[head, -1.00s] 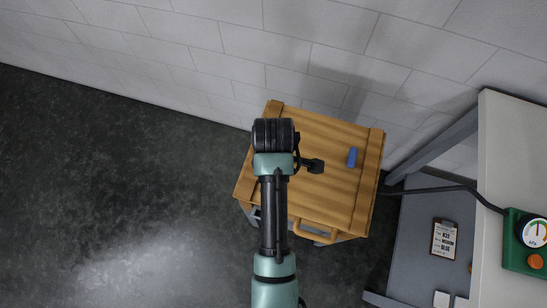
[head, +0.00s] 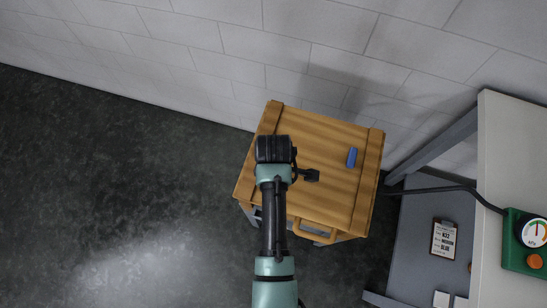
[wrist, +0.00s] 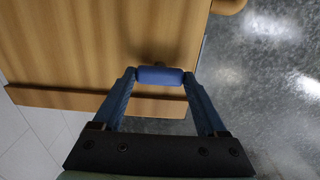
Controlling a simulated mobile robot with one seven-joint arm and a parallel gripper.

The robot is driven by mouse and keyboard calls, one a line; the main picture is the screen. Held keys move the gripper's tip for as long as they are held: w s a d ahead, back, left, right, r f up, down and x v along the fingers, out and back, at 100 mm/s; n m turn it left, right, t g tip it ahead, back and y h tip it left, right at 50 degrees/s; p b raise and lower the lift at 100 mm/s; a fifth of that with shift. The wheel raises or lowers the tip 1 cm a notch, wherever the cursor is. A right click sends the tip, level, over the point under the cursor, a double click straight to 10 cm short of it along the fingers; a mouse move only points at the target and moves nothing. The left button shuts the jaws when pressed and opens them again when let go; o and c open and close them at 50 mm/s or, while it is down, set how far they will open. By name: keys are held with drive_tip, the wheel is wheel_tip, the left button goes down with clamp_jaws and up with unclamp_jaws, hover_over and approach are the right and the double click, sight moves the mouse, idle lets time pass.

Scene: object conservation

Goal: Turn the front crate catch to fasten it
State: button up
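The wooden crate (head: 320,195) stands against the wall. In the wrist view, a blue catch (wrist: 160,76) lies at the edge of the crate's wooden top. My gripper (wrist: 161,77) has one fingertip at each end of this catch, with no clear gap, and appears shut on it. In the head view my arm hides this catch and my fingertips. Another blue piece (head: 352,157) shows on the right part of the lid, apart from my gripper.
A wooden handle (head: 314,231) sticks out at the crate's front. To the right are a bench (head: 510,140) with a green gauge box (head: 524,240), a dark cable (head: 440,189) and a clipboard (head: 444,239). The floor to the left is clear.

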drive_tip(key=c, duration=0.5)
drive_tip(key=shift+m, duration=0.3)
drive_tip(key=shift+r+m+p, duration=0.15)
drive_tip(key=shift+m+p, duration=0.65)
drive_tip(key=shift+m, duration=0.1)
drive_tip(key=m+p, duration=0.2)
drive_tip(key=m, duration=0.2)
drive_tip(key=m+p, duration=0.1)
drive_tip(key=m, duration=0.4)
drive_tip(key=shift+m+p, duration=0.4)
drive_tip(key=m+p, duration=0.1)
drive_tip(key=m, duration=0.4)
drive_tip(key=shift+m, duration=0.3)
